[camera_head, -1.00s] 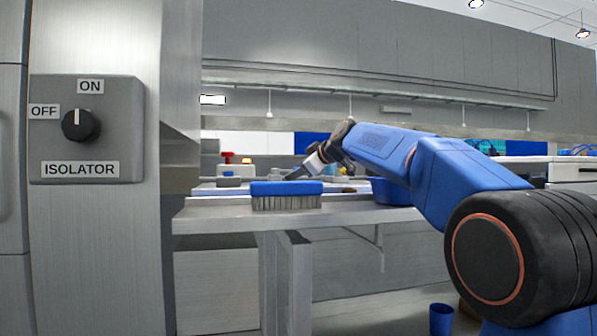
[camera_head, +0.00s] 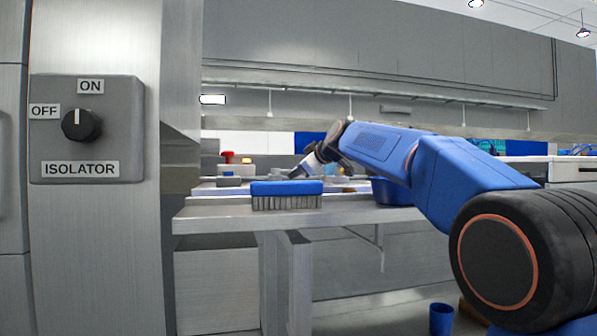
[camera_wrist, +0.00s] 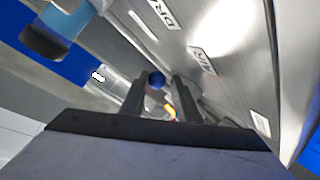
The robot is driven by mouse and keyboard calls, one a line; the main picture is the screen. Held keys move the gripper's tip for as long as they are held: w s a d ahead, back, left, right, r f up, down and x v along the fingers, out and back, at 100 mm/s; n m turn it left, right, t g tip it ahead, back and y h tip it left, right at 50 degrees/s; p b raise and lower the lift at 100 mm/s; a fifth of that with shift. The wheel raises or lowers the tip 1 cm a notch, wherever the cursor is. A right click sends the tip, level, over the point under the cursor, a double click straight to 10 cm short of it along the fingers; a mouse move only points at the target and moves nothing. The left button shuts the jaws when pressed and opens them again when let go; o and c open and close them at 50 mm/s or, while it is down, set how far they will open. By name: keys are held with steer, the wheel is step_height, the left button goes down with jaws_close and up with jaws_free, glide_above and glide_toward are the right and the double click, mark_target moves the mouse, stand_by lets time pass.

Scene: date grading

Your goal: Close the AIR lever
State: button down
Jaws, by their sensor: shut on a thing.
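My gripper (camera_wrist: 158,92) is shut with its two dark fingers on either side of a small round dark-blue end, which I take for the AIR lever (camera_wrist: 156,79). The fingers and my wrist hide most of the lever, so its angle cannot be told. The AIR label (camera_wrist: 203,60) is on a bright metal panel (camera_wrist: 235,50) just right of the fingertips. In the head view my gripper (camera_head: 301,171) is small, above the bench behind the brush, and the lever cannot be made out.
A DRY label (camera_wrist: 166,13) is higher on the panel. A blue-backed brush (camera_head: 287,188) lies at the bench (camera_head: 225,217) front, with a blue bowl (camera_head: 388,190) to its right. A red knob (camera_head: 228,157) stands behind. An isolator switch (camera_head: 82,125) is at left.

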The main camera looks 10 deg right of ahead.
steer(key=shift+s+a+r+m+t+h, duration=0.1)
steer(key=shift+s+a+m+t+h, duration=0.1)
steer(key=shift+s+m+h, duration=0.3)
steer(key=shift+s+a+m+t+h, duration=0.1)
steer(key=shift+s+a+m+h, duration=0.1)
steer(key=shift+m+h, duration=0.5)
steer(key=shift+s+a+r+m+t+h, duration=0.1)
steer(key=shift+s+a+m+h, duration=0.2)
steer(key=shift+h, duration=0.5)
steer(key=shift+s+a+m+g+h, duration=0.1)
steer(key=shift+s+a+m+h, duration=0.15)
steer(key=shift+m+h, duration=0.4)
steer(key=shift+s+a+m+g+h, duration=0.1)
steer(key=shift+s+a+m+h, duration=0.2)
steer(key=shift+m+h, duration=0.35)
steer(key=shift+s+a+m+g+h, duration=0.1)
steer(key=shift+s+a+m+h, duration=0.15)
steer(key=shift+m+h, duration=0.4)
steer(key=a+m+g+h, duration=0.1)
steer(key=h, duration=0.1)
steer(key=s+a+m+h, duration=0.1)
steer(key=m+h, duration=0.1)
steer(key=shift+g, duration=0.4)
steer(key=shift+s+a+m+g+h, duration=0.1)
steer(key=shift+a+m+g+h, duration=0.35)
steer(key=shift+m+h, duration=0.3)
steer(key=shift+s+a+m+g+h, duration=0.1)
steer(key=shift+a+m+g+h, duration=0.1)
steer(key=shift+m+g+h, duration=0.45)
steer(key=shift+r, duration=0.1)
